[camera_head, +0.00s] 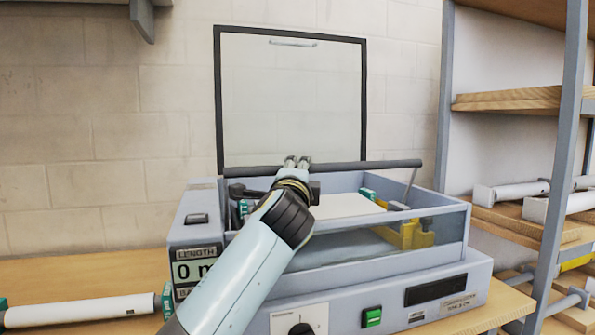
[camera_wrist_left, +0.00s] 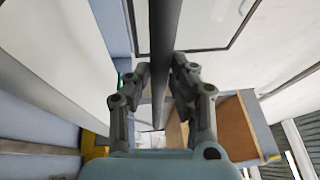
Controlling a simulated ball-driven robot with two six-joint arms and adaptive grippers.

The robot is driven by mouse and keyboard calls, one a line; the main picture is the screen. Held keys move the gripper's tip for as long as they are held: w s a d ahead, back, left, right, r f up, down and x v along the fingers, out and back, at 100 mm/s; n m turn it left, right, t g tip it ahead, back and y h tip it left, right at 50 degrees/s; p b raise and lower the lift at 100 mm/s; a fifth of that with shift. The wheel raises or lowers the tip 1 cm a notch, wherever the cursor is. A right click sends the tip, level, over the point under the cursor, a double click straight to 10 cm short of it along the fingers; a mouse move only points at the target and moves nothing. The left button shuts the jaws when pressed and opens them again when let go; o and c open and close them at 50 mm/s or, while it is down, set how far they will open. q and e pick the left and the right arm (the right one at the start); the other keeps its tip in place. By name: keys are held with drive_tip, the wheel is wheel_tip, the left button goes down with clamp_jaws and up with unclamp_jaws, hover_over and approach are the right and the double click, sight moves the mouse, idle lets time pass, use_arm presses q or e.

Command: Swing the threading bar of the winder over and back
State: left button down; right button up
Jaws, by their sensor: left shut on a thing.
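The threading bar (camera_head: 375,165) is a dark grey rod lying almost level across the top rear of the winder (camera_head: 340,290), in front of the raised clear lid. A thin pale arm joins its right end to the machine. My left gripper (camera_head: 298,162) is shut on the bar left of its middle. In the left wrist view, the bar (camera_wrist_left: 164,45) runs between the two fingers of the left gripper (camera_wrist_left: 158,80). The gripper and my arm hide part of the bar and the left part of the tray. My right gripper is in neither view.
The dark-framed clear lid (camera_head: 290,100) stands open behind the bar. Inside the machine are a white roll (camera_head: 345,207) and yellow holders (camera_head: 408,235). A white roll (camera_head: 80,312) lies on the wooden bench at left. Shelves with rolls (camera_head: 515,190) stand at right.

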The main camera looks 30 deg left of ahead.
use_arm(q)
drive_tip(key=shift+a+f, duration=0.1)
drive_tip(key=shift+f, duration=0.55)
drive_tip(key=c, duration=1.2)
unclamp_jaws()
drive_tip(key=shift+w+a, duration=0.1)
drive_tip(key=shift+o, duration=0.2)
drive_tip(key=shift+r, duration=0.1)
drive_tip(key=shift+w+r, duration=0.1)
drive_tip(key=r+v, duration=0.1)
drive_tip(key=v, duration=0.6)
drive_tip(key=shift+s+f, duration=0.25)
drive_tip(key=shift+f, duration=0.3)
